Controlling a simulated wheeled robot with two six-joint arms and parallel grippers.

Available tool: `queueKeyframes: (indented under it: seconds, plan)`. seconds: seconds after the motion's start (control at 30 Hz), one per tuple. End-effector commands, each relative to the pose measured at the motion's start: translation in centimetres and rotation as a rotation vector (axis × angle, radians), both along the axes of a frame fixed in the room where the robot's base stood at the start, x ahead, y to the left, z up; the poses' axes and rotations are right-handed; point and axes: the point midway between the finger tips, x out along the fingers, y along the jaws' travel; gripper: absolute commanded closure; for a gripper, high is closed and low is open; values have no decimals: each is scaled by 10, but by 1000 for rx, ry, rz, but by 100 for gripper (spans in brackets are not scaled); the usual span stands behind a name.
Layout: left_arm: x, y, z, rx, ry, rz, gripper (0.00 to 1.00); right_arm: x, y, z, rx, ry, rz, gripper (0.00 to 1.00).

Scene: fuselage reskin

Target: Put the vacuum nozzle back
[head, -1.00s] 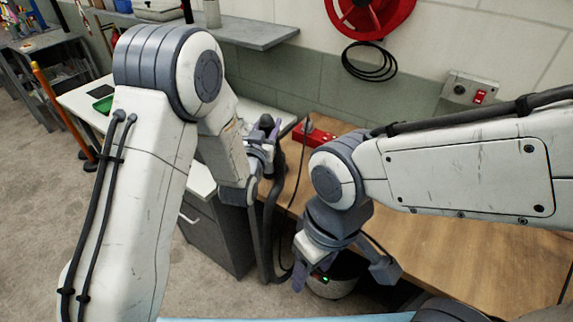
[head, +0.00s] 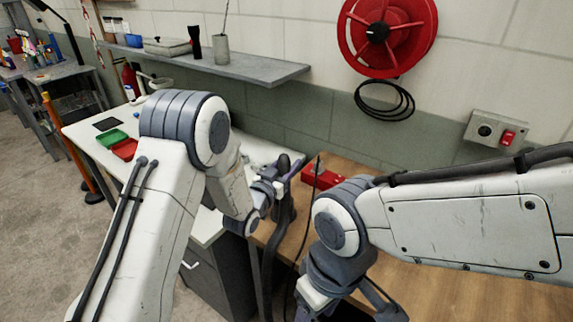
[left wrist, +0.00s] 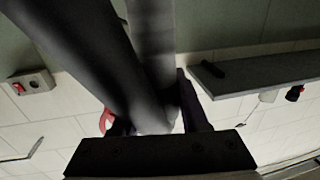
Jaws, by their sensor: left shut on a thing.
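My left gripper (head: 282,172) is shut on the dark vacuum nozzle (head: 284,163), above the back left end of the wooden bench. A dark hose (head: 267,272) hangs below the gripper past the bench edge. In the left wrist view the nozzle (left wrist: 85,60) is a thick dark tube crossing from upper left down to the fingers, with a paler grey tube beside it. The nozzle's holder cannot be made out. My right gripper (head: 350,310) is at the bottom edge with its fingers apart; their tips are cut off.
The wooden bench (head: 450,280) carries a red object (head: 322,177) against the wall, close to the left gripper. A white-topped cabinet (head: 85,135) stands to the left, with a grey wall shelf (head: 250,67) above. A red hose reel (head: 388,35) and a socket box (head: 495,131) are on the wall.

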Motion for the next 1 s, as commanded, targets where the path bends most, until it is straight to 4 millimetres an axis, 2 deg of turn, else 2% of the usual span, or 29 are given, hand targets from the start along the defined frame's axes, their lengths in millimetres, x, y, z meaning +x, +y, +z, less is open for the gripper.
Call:
queueKeyframes:
  seconds: [0.43, 0.47, 0.5, 0.53, 0.93, 1.0]
  plan:
    - [0, 3, -8, -1, -3, 4, 100, 0, 0, -5, 0, 0, 0, 40]
    - [0, 3, -7, -1, -2, 5, 48, 0, 0, -4, 0, 0, 0, 40]
    - [0, 3, -7, -1, -2, 5, 33, 0, 0, -3, 0, 0, 0, 40]
    - [0, 3, -7, -1, -2, 5, 26, 0, 0, -3, 0, 0, 0, 40]
    - [0, 4, -1, -1, -2, 5, 26, 0, 0, 3, 0, 0, 0, 40]
    - [-7, 8, -6, 0, 0, 6, 26, 0, 0, -3, 0, 0, 0, 40]
